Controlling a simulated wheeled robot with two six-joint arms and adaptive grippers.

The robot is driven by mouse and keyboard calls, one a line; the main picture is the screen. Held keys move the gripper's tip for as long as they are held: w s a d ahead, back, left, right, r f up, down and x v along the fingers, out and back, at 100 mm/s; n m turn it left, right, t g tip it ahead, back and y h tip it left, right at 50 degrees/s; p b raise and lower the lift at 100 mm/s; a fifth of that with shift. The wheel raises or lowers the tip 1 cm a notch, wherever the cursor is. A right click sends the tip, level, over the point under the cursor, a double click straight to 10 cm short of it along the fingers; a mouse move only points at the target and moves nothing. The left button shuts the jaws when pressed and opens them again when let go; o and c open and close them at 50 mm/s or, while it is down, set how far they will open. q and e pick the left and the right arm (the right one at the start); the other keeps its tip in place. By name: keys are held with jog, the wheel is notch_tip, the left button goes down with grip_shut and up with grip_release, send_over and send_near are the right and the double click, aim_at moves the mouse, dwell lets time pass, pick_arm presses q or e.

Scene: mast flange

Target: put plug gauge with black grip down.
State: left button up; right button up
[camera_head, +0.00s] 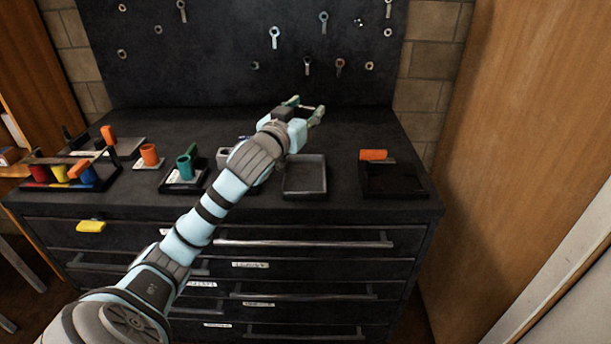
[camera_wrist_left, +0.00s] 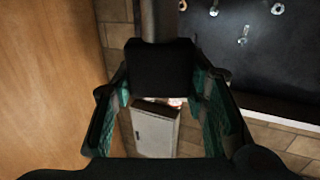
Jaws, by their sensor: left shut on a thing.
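My left gripper (camera_head: 304,108) is held out over the back of the dark cabinet top, in front of the black board. It is shut on the plug gauge with black grip (camera_wrist_left: 150,68). In the left wrist view the black grip sits between the green-padded fingers, with a grey cylindrical part (camera_wrist_left: 160,20) pointing to the top of the picture. In the head view the gauge is hard to make out. My right gripper is in neither view.
A grey tray (camera_head: 305,194) is on the cabinet top right of my forearm. A black tray (camera_head: 395,194) with an orange piece (camera_head: 373,155) stands further right. A green cylinder (camera_head: 185,166), an orange cylinder (camera_head: 150,155) and a rack (camera_head: 62,184) of coloured pieces are left. Rings and spanners hang behind.

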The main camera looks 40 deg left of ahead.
pick_arm(q)
notch_tip(320, 180, down, 13)
jog(key=b, duration=0.3)
jog(key=shift+s+f, duration=0.1)
jog(key=shift+f, duration=0.1)
jog(key=shift+r, duration=0.1)
jog(key=o, duration=1.3)
jog(key=p+v, duration=0.1)
jog(key=v, duration=1.1)
